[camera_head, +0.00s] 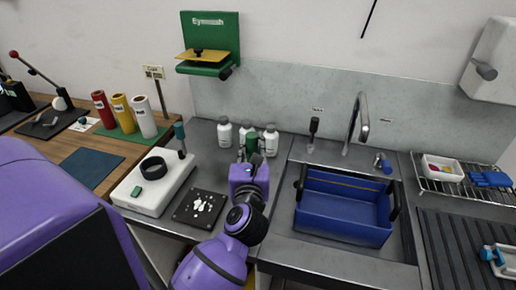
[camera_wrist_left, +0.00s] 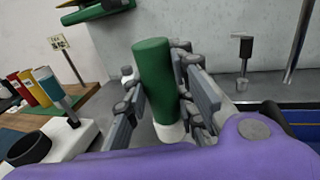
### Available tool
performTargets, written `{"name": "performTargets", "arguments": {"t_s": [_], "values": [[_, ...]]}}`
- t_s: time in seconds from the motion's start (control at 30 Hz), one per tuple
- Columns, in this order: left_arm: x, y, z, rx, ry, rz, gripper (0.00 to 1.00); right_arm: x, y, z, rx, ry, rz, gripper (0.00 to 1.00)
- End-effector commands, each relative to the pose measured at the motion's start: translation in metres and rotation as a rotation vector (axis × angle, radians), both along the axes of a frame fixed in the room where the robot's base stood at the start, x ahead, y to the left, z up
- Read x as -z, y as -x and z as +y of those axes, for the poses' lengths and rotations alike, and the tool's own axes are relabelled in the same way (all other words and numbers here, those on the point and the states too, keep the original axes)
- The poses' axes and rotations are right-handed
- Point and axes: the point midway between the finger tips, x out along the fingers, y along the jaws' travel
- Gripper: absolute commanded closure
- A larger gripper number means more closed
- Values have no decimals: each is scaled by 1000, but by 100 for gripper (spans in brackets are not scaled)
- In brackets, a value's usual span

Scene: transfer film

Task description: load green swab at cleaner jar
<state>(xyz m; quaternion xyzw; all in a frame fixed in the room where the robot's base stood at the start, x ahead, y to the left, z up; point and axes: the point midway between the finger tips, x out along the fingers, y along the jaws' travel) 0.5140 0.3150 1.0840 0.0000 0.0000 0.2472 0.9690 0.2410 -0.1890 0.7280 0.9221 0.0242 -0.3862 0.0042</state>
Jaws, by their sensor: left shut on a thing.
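My left gripper (camera_head: 252,157) is shut on the green swab (camera_head: 252,143), at the back of the counter left of the sink. In the left wrist view the swab (camera_wrist_left: 154,82) is a thick green cylinder, nearly upright between the fingers of the gripper (camera_wrist_left: 165,100). A white part shows under its lower end; I cannot tell whether it belongs to the swab or to something behind. I cannot tell which is the cleaner jar. My right gripper is out of view.
A white device with a black ring (camera_head: 153,167) and a dark plate with white bits (camera_head: 200,206) lie left of my arm. A blue basin (camera_head: 345,233) sits in the sink at right, below a tap (camera_head: 357,120). Red, yellow and white canisters (camera_head: 122,113) stand at left.

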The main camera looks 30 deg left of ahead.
Motion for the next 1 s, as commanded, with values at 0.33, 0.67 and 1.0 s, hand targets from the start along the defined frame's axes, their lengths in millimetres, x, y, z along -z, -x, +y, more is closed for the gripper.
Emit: {"name": "performTargets", "arguments": {"t_s": [0.33, 0.67, 1.0], "values": [[32, 0, -1, 1, 0, 12, 98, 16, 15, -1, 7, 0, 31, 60], [63, 0, -1, 2, -1, 9, 98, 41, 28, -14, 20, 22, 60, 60], [58, 0, -1, 2, 0, -1, 98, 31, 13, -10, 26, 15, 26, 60]]}}
